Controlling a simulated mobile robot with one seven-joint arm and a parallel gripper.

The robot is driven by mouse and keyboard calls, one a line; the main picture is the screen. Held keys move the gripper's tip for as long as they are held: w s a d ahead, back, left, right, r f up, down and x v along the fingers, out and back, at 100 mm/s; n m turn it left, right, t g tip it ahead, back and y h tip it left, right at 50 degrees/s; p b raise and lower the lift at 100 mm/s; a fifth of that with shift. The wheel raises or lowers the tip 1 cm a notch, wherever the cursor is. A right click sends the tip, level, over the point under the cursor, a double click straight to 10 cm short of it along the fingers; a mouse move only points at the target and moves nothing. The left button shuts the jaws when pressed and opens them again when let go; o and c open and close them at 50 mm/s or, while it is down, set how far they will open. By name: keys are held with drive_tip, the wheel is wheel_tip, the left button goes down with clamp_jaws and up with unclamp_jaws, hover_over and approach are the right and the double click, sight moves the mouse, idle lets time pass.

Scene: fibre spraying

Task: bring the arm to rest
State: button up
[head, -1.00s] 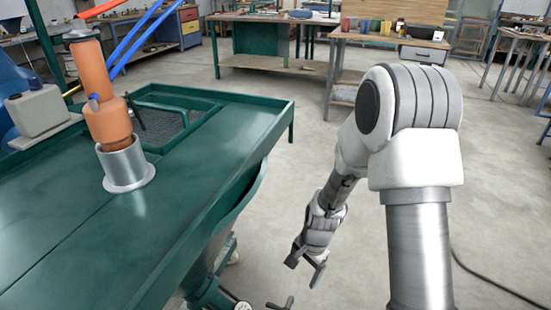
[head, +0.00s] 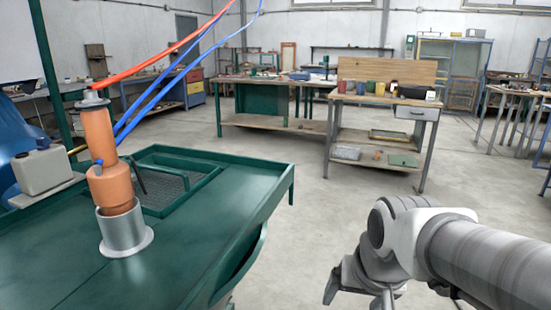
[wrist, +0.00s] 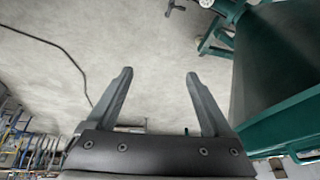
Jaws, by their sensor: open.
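My gripper (wrist: 160,75) is open and empty in the wrist view, with its two dark fingers apart over bare concrete floor. In the head view my gripper (head: 358,290) shows at the lower right, partly cut off by the bottom edge. It hangs over the floor to the right of the green table (head: 200,254), clear of it. My arm reaches in from the right edge, folded at the elbow. In the wrist view the green table (wrist: 280,60) is at the right, apart from the fingers.
An orange spray device (head: 107,165) stands in a metal holder (head: 124,232) on the green table. A grey canister (head: 42,170) is at the left. Workbenches (head: 375,97) stand at the back. A dark cable (wrist: 75,62) lies on the floor. Open floor lies between.

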drive_tip(key=s+d+r+n+t+p, duration=0.1)
drive_tip(key=s+r+n+p, duration=0.1)
drive_tip(key=s+r, duration=0.45)
wheel_tip(320, 180, up, 16)
drive_tip(key=p, duration=1.7)
drive_tip(key=shift+s+d+r, duration=0.15)
drive_tip(key=shift+d+r, duration=0.05)
